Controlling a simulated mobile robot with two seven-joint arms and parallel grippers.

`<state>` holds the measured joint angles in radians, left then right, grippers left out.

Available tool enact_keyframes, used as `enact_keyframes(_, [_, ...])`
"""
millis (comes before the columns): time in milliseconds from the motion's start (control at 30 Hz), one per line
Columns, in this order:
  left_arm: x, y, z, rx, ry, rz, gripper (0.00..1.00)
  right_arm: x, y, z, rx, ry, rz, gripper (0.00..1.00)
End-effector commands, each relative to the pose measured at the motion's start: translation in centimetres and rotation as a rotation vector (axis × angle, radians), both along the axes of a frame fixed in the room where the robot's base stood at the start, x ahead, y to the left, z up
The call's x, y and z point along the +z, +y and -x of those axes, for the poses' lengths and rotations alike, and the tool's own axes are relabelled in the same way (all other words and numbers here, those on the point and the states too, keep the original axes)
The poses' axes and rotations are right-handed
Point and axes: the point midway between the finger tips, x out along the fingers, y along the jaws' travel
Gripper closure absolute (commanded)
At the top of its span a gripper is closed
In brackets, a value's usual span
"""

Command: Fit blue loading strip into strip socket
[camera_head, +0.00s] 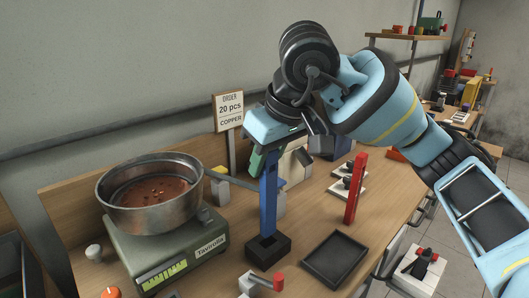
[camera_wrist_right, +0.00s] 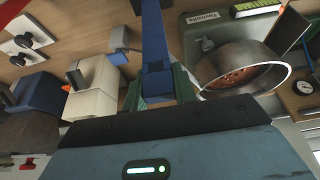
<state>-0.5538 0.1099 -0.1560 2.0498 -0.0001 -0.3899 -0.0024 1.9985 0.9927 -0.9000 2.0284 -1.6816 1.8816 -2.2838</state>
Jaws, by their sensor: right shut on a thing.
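The blue loading strip (camera_head: 268,198) stands upright, its lower end at the opening of the dark strip socket (camera_head: 268,252), a small block on the table. How deep it sits in the opening I cannot tell. My right gripper (camera_head: 268,152) is shut on the strip's upper part. In the right wrist view, the strip (camera_wrist_right: 153,42) runs away from between the green-edged fingers of the gripper (camera_wrist_right: 157,88). My left gripper is not in view.
A metal pan (camera_head: 152,207) on a green scale (camera_head: 168,252) stands left of the socket. A dark empty tray (camera_head: 335,260) lies to its right, with a red upright strip (camera_head: 355,188) behind. A red-handled valve (camera_head: 262,284) is in front.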

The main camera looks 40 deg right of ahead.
Motion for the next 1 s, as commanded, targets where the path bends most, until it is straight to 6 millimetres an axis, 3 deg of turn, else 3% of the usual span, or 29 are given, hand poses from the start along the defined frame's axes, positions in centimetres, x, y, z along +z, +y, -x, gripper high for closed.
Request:
enact_keyframes(233, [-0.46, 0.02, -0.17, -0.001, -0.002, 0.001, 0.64, -1.27, -0.05, -0.02, -0.001, -0.002, -0.001, 1.0])
enact_keyframes(1000, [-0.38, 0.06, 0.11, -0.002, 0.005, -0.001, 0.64, -1.21, -0.01, 0.01, -0.001, -0.003, -0.001, 1.0])
